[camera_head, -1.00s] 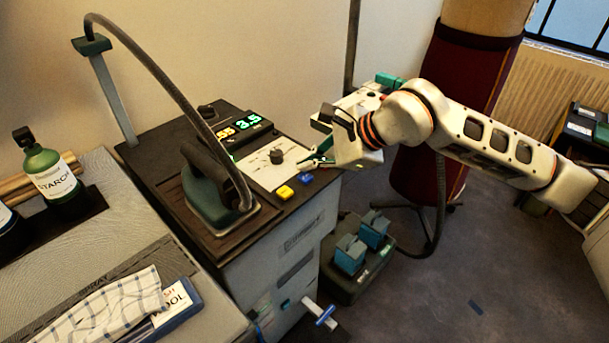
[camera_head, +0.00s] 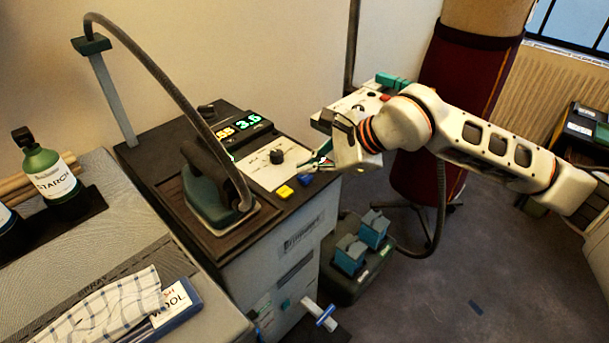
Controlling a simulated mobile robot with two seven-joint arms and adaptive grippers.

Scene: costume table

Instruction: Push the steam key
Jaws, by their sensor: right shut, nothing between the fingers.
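The steam station's control panel (camera_head: 257,168) has a dark knob (camera_head: 276,156), a yellow key (camera_head: 285,192) and a blue key (camera_head: 305,179) near its front edge. I cannot read which key is marked steam. My right gripper (camera_head: 313,164) is shut and empty, its fingertips pointing left and down, just above and behind the blue key. I cannot tell whether the tips touch the panel or the key. A lit display (camera_head: 238,127) behind the knob shows green and orange digits. My left gripper is not in view.
An iron (camera_head: 208,190) with a grey hose stands on the station, left of the keys. A teal-pedal unit (camera_head: 350,256) is on the floor to the right. A starch bottle (camera_head: 50,176) and checked cloth (camera_head: 112,305) are on the board at left.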

